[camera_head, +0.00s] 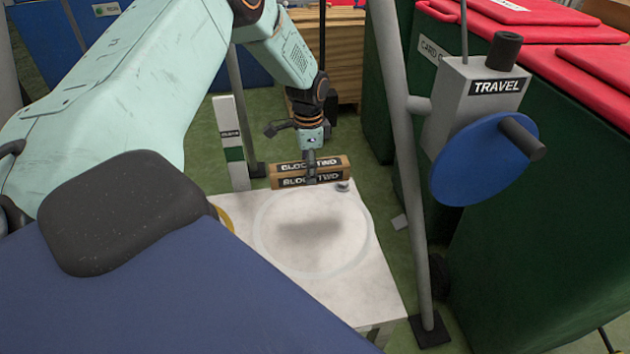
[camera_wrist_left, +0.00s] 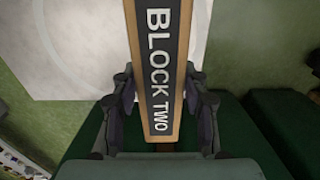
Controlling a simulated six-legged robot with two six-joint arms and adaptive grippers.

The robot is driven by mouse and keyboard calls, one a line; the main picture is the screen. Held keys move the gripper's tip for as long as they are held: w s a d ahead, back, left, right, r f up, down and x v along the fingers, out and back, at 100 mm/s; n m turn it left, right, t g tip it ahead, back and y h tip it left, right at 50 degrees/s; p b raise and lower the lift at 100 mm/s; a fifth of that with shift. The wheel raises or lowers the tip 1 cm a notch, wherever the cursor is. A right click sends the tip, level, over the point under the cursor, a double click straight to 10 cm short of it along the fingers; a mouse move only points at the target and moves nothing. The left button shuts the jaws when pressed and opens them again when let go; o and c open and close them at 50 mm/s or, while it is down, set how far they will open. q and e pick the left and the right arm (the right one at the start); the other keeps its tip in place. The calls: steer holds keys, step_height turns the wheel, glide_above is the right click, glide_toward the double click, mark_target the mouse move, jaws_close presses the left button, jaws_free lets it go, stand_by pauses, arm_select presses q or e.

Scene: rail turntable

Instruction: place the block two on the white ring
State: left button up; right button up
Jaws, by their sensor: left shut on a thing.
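Block two is a wooden block with black labels reading "BLOCK TWO" (camera_head: 283,179). My left gripper (camera_head: 311,163) is shut on it near its middle and holds it level above the white table (camera_head: 375,290). The block's shadow falls inside the white ring (camera_head: 259,243), a pale circle on the tabletop. In the left wrist view, block two (camera_wrist_left: 158,60) lies between the two fingers of the left gripper (camera_wrist_left: 158,112), and part of the ring (camera_wrist_left: 75,88) shows on the white surface behind it. My right gripper is not in view.
A grey post (camera_head: 395,150) carries a "TRAVEL" box (camera_head: 470,100) and a blue disc (camera_head: 480,165) right of the table. Dark green cabinets with red tops (camera_head: 560,230) stand farther right. A small grey object (camera_head: 343,186) sits at the table's far edge. A yellow item (camera_head: 226,217) shows at its left.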

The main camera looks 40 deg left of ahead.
arm_select(q)
step_height(320, 180, down, 7)
steer(key=b, duration=0.2)
steer(key=shift+s+r+b, duration=0.15)
steer(key=shift+r+b, duration=0.05)
steer(key=shift+b, duration=0.1)
step_height(320, 180, down, 2)
steer(key=shift+s+b, duration=0.1)
steer(key=shift+b, duration=0.5)
steer(key=shift+f, duration=0.35)
steer(key=shift+w, duration=0.2)
steer(key=shift+s+f, duration=0.15)
steer(key=o, duration=1.3)
steer(key=shift+f, duration=0.1)
steer(key=shift+o, duration=0.4)
step_height(320, 180, up, 13)
steer(key=p, duration=0.5)
steer(key=shift+f, duration=0.2)
